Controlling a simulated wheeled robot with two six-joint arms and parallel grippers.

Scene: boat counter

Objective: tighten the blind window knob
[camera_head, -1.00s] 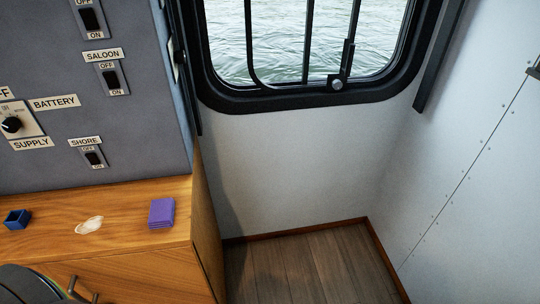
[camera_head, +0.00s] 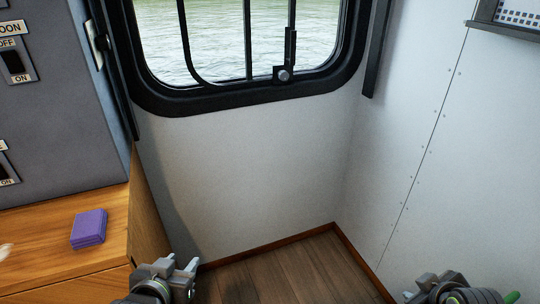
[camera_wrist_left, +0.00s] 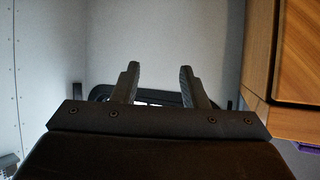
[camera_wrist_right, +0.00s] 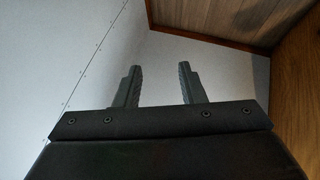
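The window knob (camera_head: 284,75) is a small round grey knob on a black bracket at the lower right of the black-framed window (camera_head: 240,103). A black bar rises above the knob. My left gripper (camera_head: 182,264) is low in the head view, below and left of the knob and well apart from it. Its two fingers stand apart with nothing between them in the left wrist view (camera_wrist_left: 158,85). My right gripper (camera_head: 462,298) is at the bottom right of the head view, partly cut off. Its fingers are also apart and empty in the right wrist view (camera_wrist_right: 158,88).
A wooden counter (camera_head: 50,240) with a purple block (camera_head: 89,229) stands at the left under a grey switch panel (camera_head: 55,130). A white riveted wall (camera_head: 450,160) is at the right. The floor (camera_head: 290,268) between them is clear.

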